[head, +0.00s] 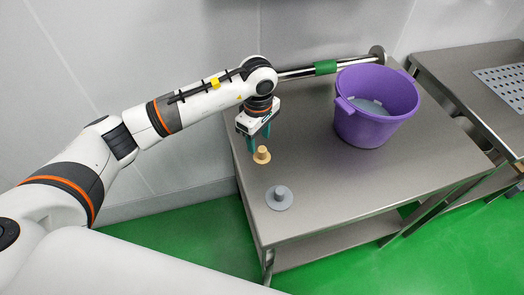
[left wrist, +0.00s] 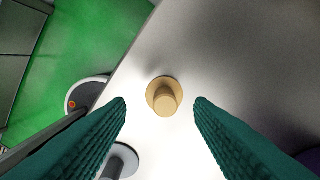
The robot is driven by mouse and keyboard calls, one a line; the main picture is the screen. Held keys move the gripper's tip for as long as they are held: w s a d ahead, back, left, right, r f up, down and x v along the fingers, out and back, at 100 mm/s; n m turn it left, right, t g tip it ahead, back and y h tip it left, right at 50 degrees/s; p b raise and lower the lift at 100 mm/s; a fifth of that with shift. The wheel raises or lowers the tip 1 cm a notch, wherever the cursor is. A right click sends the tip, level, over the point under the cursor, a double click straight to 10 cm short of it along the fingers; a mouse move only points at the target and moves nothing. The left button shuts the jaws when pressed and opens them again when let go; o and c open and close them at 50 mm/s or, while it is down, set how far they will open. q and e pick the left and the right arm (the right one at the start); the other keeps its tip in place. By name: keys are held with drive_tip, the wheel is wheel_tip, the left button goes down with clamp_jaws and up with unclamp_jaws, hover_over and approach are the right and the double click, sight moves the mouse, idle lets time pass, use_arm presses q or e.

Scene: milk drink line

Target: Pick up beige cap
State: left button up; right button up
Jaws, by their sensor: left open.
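The beige cap (head: 262,155) stands on the steel table near its left edge, a round flange with a knob on top. In the left wrist view the beige cap (left wrist: 164,96) lies ahead of the fingertips, centred between them and not touched. My left gripper (head: 259,142) is open and empty, pointing down just above and behind the cap. Its green ribbed fingers (left wrist: 160,105) are spread wide on both sides in the left wrist view. My right gripper is not in view.
A grey cap (head: 279,198) stands nearer the table's (head: 330,205) front left corner. A purple bucket (head: 362,125) sits at the right. A steel pipe with a green band (head: 326,67) runs along the back. The table's middle is clear.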

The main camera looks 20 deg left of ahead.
sight(261, 148)
use_arm(q)
drive_tip(key=f, duration=0.1)
drive_tip(key=f+p, duration=0.1)
drive_tip(key=f, duration=0.1)
drive_tip(key=f+p, duration=0.1)
drive_tip(key=f, duration=0.1)
drive_tip(key=shift+w+d, duration=0.2)
drive_tip(key=shift+d, duration=0.15)
drive_tip(key=shift+f, duration=0.25)
clamp_jaws()
